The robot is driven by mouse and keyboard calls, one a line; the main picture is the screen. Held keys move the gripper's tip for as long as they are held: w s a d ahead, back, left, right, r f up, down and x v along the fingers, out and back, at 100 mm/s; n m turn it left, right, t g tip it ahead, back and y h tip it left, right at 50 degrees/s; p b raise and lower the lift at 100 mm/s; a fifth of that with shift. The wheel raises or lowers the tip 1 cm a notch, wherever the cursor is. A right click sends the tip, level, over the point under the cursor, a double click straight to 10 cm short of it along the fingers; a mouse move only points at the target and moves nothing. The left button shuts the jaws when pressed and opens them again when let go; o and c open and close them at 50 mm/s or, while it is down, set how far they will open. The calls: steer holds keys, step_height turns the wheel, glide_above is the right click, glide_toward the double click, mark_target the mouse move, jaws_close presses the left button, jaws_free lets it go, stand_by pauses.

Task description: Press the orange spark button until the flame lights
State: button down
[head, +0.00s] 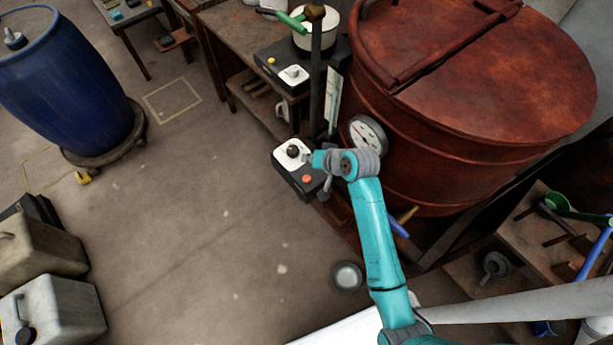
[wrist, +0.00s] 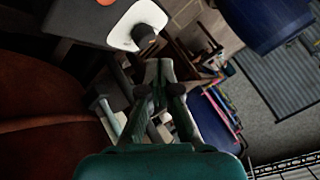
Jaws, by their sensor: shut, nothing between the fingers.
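A black control box (head: 290,180) stands low in front of the rust-red vat (head: 480,75). It has a white plate with a black knob (head: 292,151) and a round orange button (head: 307,179). In the wrist view the knob (wrist: 145,36) shows on its white plate, and the orange button (wrist: 105,2) is cut by the top edge. My gripper (head: 307,158) is shut and empty, beside the knob in the head view; its fingers (wrist: 159,66) point past the box in the wrist view. I cannot tell whether it touches anything. No flame is visible in either view.
A dial gauge (head: 367,135) on the vat is close to my wrist. A dark post (head: 317,75) rises behind the box. A second box (head: 288,75) with a yellow button sits on the bench. A blue barrel (head: 65,90) stands left; the floor between is mostly clear.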

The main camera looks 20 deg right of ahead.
mark_target(309, 179)
steer(key=shift+f, duration=4.4)
steer(key=shift+f, duration=0.15)
steer(key=shift+f, duration=0.3)
steer(key=shift+f, duration=0.45)
steer(key=shift+r, duration=0.9)
steer(key=shift+r, duration=2.5)
